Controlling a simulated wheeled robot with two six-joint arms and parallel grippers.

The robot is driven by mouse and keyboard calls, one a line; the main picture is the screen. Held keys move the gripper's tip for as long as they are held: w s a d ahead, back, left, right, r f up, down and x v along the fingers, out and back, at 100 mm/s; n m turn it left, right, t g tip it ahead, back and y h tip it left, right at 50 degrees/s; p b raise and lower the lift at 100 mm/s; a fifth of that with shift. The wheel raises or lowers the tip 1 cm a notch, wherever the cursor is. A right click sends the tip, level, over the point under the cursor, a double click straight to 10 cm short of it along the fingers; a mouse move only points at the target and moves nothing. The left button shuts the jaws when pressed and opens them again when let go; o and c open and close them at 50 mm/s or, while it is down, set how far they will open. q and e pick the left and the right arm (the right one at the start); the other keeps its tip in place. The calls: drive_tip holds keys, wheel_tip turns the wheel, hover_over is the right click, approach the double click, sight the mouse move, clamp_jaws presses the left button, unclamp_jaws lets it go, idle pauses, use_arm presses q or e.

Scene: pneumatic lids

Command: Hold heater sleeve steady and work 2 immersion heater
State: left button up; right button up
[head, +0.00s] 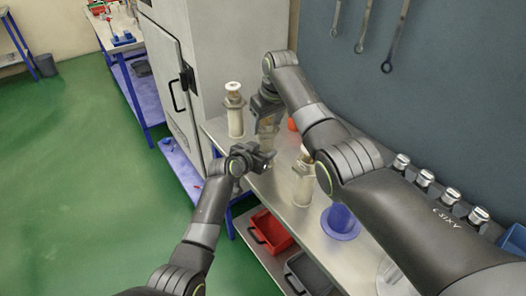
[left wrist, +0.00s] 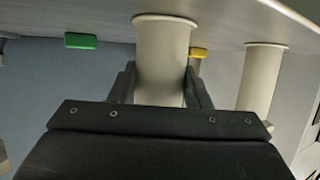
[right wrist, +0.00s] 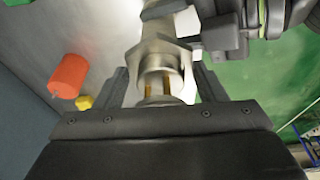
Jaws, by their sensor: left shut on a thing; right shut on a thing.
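A cream heater sleeve stands on the steel bench, mostly hidden in the head view. My left gripper (head: 262,160) is shut around this sleeve, which shows as a cream cylinder (left wrist: 163,60) in the left wrist view. My right gripper (head: 266,110) is above it, shut on an immersion heater, seen as a metal head with a hexagonal flange and brass-coloured rods (right wrist: 160,82) in the right wrist view. How deep the heater sits in the sleeve cannot be told. A second sleeve (head: 235,122) stands farther back with a heater head (head: 233,90) on top. A third sleeve (head: 303,188) stands nearer.
An orange cylinder (right wrist: 68,75) and a yellow block (right wrist: 85,102) lie beside the held sleeve. A blue flanged piece (head: 341,222) and several metal-topped pieces (head: 424,178) stand along the bench. A red bin (head: 270,230) sits below. A grey cabinet (head: 170,80) stands behind.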

drive_tip(key=shift+r, duration=0.35)
use_arm(q)
drive_tip(key=shift+f, duration=0.1)
use_arm(e)
drive_tip(key=shift+w+a+v, duration=0.15)
drive_tip(key=shift+w+v, duration=0.05)
drive_tip(key=shift+v, duration=0.75)
drive_tip(key=shift+w+a+v, duration=0.1)
drive_tip(key=shift+w+v, duration=0.05)
drive_tip(key=shift+v, duration=0.8)
drive_tip(key=shift+w+a+v, duration=0.15)
drive_tip(key=shift+w+v, duration=0.05)
drive_tip(key=shift+v, duration=0.75)
drive_tip(key=shift+r, duration=0.55)
drive_tip(key=shift+w+a+v, duration=0.1)
drive_tip(key=shift+w+v, duration=0.05)
drive_tip(key=shift+v, duration=0.7)
drive_tip(key=shift+w+a+v, duration=0.15)
drive_tip(key=shift+v, duration=0.7)
drive_tip(key=shift+w+a+v, duration=0.1)
drive_tip(key=shift+w+v, duration=0.1)
drive_tip(key=shift+v, duration=0.65)
drive_tip(key=shift+r, duration=0.25)
